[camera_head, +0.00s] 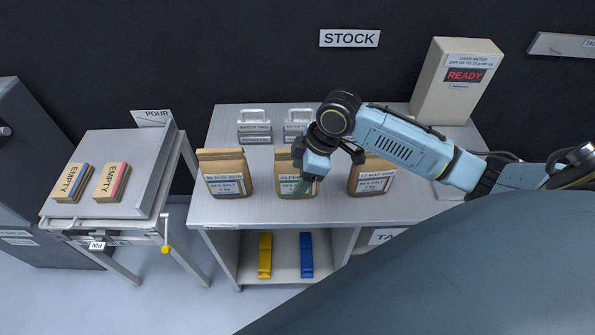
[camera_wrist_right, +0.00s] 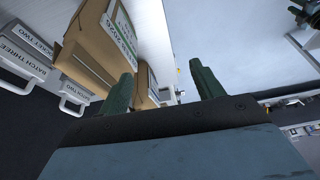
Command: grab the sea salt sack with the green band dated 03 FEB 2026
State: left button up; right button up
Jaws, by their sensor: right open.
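The middle sea salt sack (camera_head: 283,168) is a brown paper bag standing upright on the table, with a label whose date starts "03 F" and greenish colour on its front. My right gripper (camera_head: 304,186) is at this sack's front right, partly hiding its label. Its dark green fingers (camera_wrist_right: 162,72) are apart in the right wrist view, with nothing visibly clamped between them. A large brown sack (camera_wrist_right: 92,52) is close on the left there; its date is only partly readable. Whether a finger touches a sack, I cannot tell. My left gripper is not in view.
A left sack (camera_head: 224,174) and a right sack (camera_head: 367,177), dated 17 MAY, flank the middle one. Batch-marked blocks with handles (camera_head: 254,130) stand behind. A damp meter (camera_head: 452,85) reading READY is at the back right. The pour stand (camera_head: 120,146) is at left.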

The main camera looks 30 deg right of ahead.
jog(key=w+d+r, duration=0.5)
jog(key=d+r, duration=0.4)
jog(key=shift+n, duration=0.3)
jog(key=x, duration=0.8)
jog(key=shift+w+a+r, duration=0.15)
jog(key=shift+w+a, duration=0.05)
jog(key=shift+a, duration=0.1)
send_over(298, 173)
jog(key=w, duration=0.2)
jog(key=f, duration=0.4)
jog(key=shift+w+d+p, duration=0.1)
jog(key=shift+d+p, duration=0.25)
jog(key=shift+p, duration=0.05)
jog(key=shift+w+a+f, duration=0.1)
jog(key=shift+f, duration=0.35)
grip_shut()
